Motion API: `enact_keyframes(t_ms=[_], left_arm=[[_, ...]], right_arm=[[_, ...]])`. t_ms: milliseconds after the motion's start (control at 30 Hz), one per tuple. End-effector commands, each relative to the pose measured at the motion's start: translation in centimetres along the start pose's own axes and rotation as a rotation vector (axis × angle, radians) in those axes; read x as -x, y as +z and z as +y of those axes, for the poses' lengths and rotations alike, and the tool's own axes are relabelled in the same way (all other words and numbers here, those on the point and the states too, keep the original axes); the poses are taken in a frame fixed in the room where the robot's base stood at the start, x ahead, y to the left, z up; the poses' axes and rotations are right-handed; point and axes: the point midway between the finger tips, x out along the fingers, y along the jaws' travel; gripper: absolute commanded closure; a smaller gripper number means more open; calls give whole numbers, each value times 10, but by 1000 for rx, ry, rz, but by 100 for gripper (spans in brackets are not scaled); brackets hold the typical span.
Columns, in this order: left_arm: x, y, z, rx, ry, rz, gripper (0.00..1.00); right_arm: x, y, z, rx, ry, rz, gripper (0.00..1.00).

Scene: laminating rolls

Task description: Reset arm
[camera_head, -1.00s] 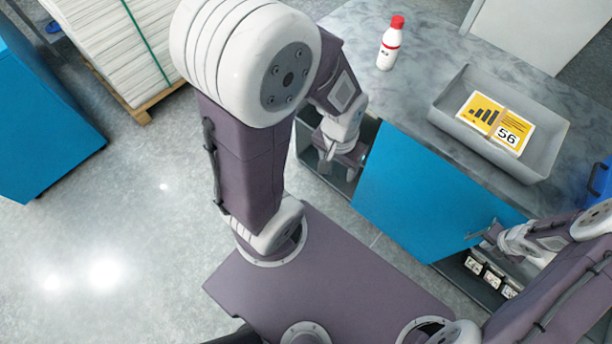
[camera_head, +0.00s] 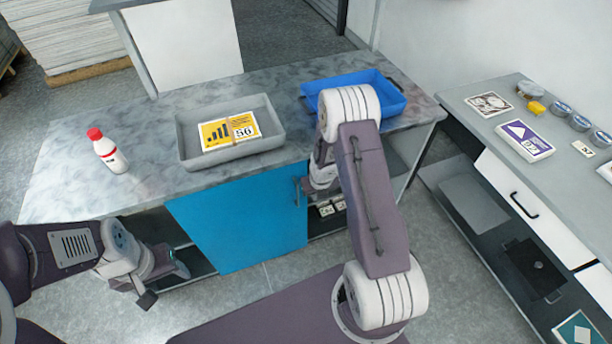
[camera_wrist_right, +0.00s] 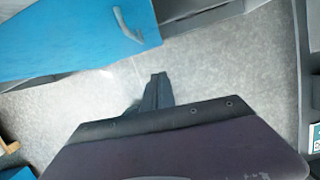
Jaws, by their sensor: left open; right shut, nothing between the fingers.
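My left gripper (camera_head: 152,285) is at the lower left of the head view, in front of the counter's open left section. It is open and holds nothing that I can see. My right arm rises in front of the counter with its elbow high. Its gripper in the head view is mostly hidden behind my arm, near the right edge of the blue door (camera_head: 240,220). In the right wrist view, the right gripper's fingers (camera_wrist_right: 157,90) are shut and empty over grey floor. The blue door (camera_wrist_right: 60,40) and its pale handle (camera_wrist_right: 128,25) show apart from them.
The marbled counter (camera_head: 80,180) bears a white bottle with a red cap (camera_head: 107,150), a grey tray (camera_head: 185,135) with a yellow printed pack, and a blue tray (camera_head: 390,100). Another table (camera_head: 465,100) at right holds cards and tins. Small boxes (camera_head: 328,208) sit in the right shelf.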

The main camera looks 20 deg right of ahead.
Motion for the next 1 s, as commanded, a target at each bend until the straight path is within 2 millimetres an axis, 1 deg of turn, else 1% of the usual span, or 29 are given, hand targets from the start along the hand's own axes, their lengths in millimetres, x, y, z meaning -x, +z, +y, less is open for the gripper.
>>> enact_keyframes(t_ms=[167, 200, 267, 333, 367, 400, 467, 500, 567, 600, 667, 700, 767, 800, 867, 900, 933, 1000], left_arm=[[-1, 0, 0, 0, 0, 0, 42], [0, 0, 0, 0, 0, 0, 42], [0, 0, 0, 0, 0, 0, 42], [0, 0, 0, 0, 0, 0, 42], [0, 0, 0, 0, 0, 0, 42], [0, 0, 0, 0, 0, 0, 42], [0, 0, 0, 0, 0, 0, 42], [0, 0, 0, 0, 0, 0, 42], [0, 0, 0, 0, 0, 0, 42], [-1, 0, 0, 0, 0, 0, 42], [-1, 0, 0, 0, 0, 0, 42], [-1, 0, 0, 0, 0, 0, 42], [-1, 0, 0, 0, 0, 0, 42], [-1, 0, 0, 0, 0, 0, 42], [-1, 0, 0, 0, 0, 0, 42], [-1, 0, 0, 0, 0, 0, 42], [-1, 0, 0, 0, 0, 0, 42], [0, 0, 0, 0, 0, 0, 42]], right_arm=[[-1, 0, 1, 1, 0, 0, 100], [0, 1, 3, 8, 2, -3, 100], [9, 12, 8, 20, 4, -30, 100], [31, 37, 17, 44, 8, -93, 100], [47, 48, 24, 51, 11, -126, 100], [71, 60, 33, 30, 20, -172, 100], [108, 70, 43, -85, 29, -232, 100], [132, 71, 47, -224, 37, -261, 100], [163, 63, 49, -509, 57, -288, 100], [180, 52, 48, -723, 73, -290, 100], [199, 28, 47, -1075, 96, -270, 100], [207, 8, 46, -1330, 104, -239, 100], [215, -27, 47, -1721, 98, -173, 100], [217, -51, 48, -1978, 74, -118, 100], [215, -87, 52, -2341, 0, -32, 100], [213, -108, 56, -2549, -74, 17, 100], [212, -118, 59, -2674, -120, 43, 100], [212, -130, 65, -2876, -188, 73, 100]])
